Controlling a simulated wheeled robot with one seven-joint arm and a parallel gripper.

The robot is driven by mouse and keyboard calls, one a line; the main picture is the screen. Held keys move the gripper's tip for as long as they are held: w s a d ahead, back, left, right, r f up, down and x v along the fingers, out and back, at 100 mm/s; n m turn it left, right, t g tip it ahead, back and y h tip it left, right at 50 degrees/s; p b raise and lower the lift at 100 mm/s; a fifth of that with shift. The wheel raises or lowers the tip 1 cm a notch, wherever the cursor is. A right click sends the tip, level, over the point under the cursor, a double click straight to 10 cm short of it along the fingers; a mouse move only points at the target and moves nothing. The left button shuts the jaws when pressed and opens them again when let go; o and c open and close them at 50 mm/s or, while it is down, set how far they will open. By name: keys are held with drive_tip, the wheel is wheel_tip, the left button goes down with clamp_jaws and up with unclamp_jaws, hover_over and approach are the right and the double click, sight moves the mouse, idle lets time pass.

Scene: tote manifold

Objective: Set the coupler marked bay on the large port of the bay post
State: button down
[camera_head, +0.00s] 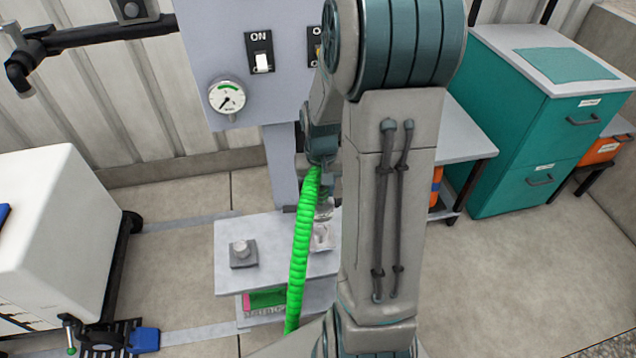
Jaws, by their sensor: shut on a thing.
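My gripper (324,196) points down in front of the grey post (284,165), partly hidden by my arm. It is shut on the coupler at the upper end of a green ribbed hose (300,255); the coupler is mostly hidden and no marking is readable. The hose hangs down to the left of my arm. A second pale fitting (321,238) stands just below my gripper, partly covered. I cannot tell which is the large port, or whether the coupler touches it.
The post's panel has a pressure gauge (227,97) and an ON switch (260,53). A white cabinet (55,235) on wheels stands left. A teal drawer cabinet (535,130) and a grey side table (468,140) stand right. Floor between the shelf and white cabinet is mostly clear.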

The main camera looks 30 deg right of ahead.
drive_tip(key=shift+f+b, duration=4.35)
drive_tip(key=shift+f, duration=1.4)
drive_tip(key=c, duration=1)
unclamp_jaws()
drive_tip(key=shift+o, duration=0.2)
wheel_tip(320, 180, up, 14)
drive_tip(key=p, duration=0.2)
drive_tip(key=shift+p, duration=0.4)
drive_tip(key=shift+a+r, duration=0.1)
drive_tip(key=s+a+r+n+t+p, duration=0.1)
drive_tip(key=s+a+r+p, duration=0.5)
drive_tip(key=r, duration=0.3)
drive_tip(key=s+a+r+n+t+p, duration=0.1)
drive_tip(key=s+a+r+n+p, duration=0.1)
drive_tip(key=s+a+r+p, duration=0.4)
wheel_tip(320, 180, up, 3)
drive_tip(key=shift+f+t, duration=0.1)
drive_tip(key=shift+t, duration=0.3)
